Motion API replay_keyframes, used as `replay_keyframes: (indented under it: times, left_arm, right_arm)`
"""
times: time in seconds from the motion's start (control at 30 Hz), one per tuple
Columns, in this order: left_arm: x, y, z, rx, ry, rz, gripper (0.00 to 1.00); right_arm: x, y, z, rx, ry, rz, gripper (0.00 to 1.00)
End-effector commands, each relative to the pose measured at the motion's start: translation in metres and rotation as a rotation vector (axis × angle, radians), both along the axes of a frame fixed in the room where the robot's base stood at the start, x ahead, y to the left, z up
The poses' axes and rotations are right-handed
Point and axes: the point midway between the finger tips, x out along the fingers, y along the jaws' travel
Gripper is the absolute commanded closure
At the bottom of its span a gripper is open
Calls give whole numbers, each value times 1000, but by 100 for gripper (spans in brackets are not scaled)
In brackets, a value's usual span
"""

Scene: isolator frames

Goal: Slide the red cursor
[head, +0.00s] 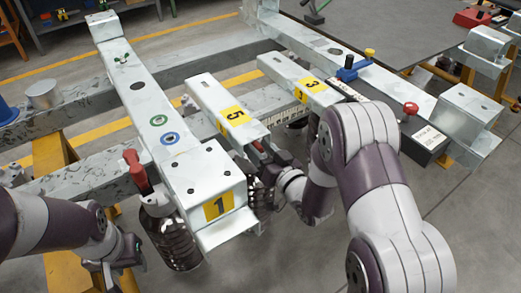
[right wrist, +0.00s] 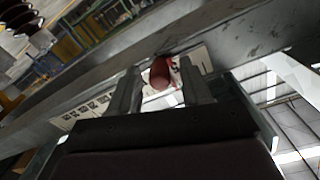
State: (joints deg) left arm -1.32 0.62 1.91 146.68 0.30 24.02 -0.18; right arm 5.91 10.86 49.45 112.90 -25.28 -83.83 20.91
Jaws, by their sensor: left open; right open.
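The red cursor (right wrist: 160,73) shows a rounded red knob in the right wrist view. It sits in front of a white scale strip (right wrist: 92,105) with black markings. My right gripper (right wrist: 161,88) is open, with one finger on each side of the knob; I cannot tell whether they touch it. In the head view a small red part (head: 260,147) shows beside the beam marked 5 (head: 210,97), close to my right gripper (head: 262,170), partly hidden by the hand. My left gripper (head: 128,258) is open at the lower left, away from the cursor.
A beam marked 1 (head: 175,135) lies left of the cursor, with a red-topped dark bottle-like part (head: 170,235) beside its end. A black box with a red knob (head: 425,138) stands further right. Grey floor is free at the lower right.

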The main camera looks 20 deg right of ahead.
Motion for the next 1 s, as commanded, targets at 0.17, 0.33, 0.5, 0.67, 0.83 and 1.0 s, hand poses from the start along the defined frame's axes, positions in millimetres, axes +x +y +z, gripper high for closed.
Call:
replay_keyframes:
  times: [0.17, 0.33, 0.5, 0.67, 0.83, 1.0]
  left_arm:
    - [0, 0, 0, 0, 0, 0, 57]
    - [0, 0, 0, 0, 0, 0, 57]
    - [0, 0, 4, 0, 0, 0, 57]
    - [0, 0, 4, 0, 0, 0, 57]
    - [0, 0, 4, 0, 0, 0, 57]
    - [0, 0, 4, 0, 0, 0, 57]
  right_arm:
    - [0, 0, 0, 0, 0, 0, 82]
    - [0, 0, 0, 0, 0, 0, 100]
    - [1, -4, 0, -1, -1, 0, 100]
    - [1, -4, 0, -1, -1, 0, 65]
    - [1, -4, 0, -1, -1, 0, 52]
    - [0, -4, 0, -1, 0, 0, 52]
